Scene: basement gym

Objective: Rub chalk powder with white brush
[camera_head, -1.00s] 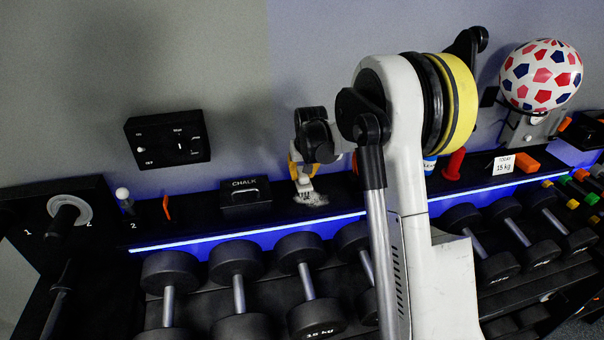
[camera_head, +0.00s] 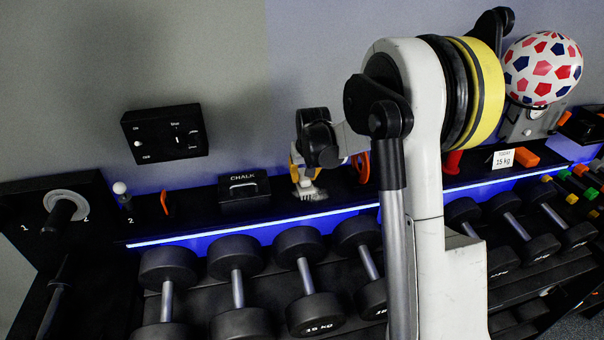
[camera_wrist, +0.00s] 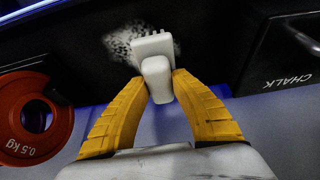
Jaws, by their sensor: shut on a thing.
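My gripper (camera_wrist: 158,84) has yellow fingers shut on a white brush (camera_wrist: 154,46), seen in the wrist view. The brush's bristle end points away from my gripper and overlaps the right part of a patch of white chalk powder (camera_wrist: 120,40) on the black shelf. I cannot tell for sure whether the bristles touch the shelf. In the head view my gripper (camera_head: 300,172) is low over the shelf with the brush (camera_head: 305,187) under it. The powder (camera_head: 315,195) is partly hidden there by the brush.
A black chalk box (camera_head: 243,188) stands left of the brush. A red 0.5 kg plate (camera_wrist: 14,118) lies on the other side. The blue-lit shelf edge (camera_head: 250,228) runs in front, above several dumbbells (camera_head: 238,257). A patterned ball (camera_head: 542,69) sits far right.

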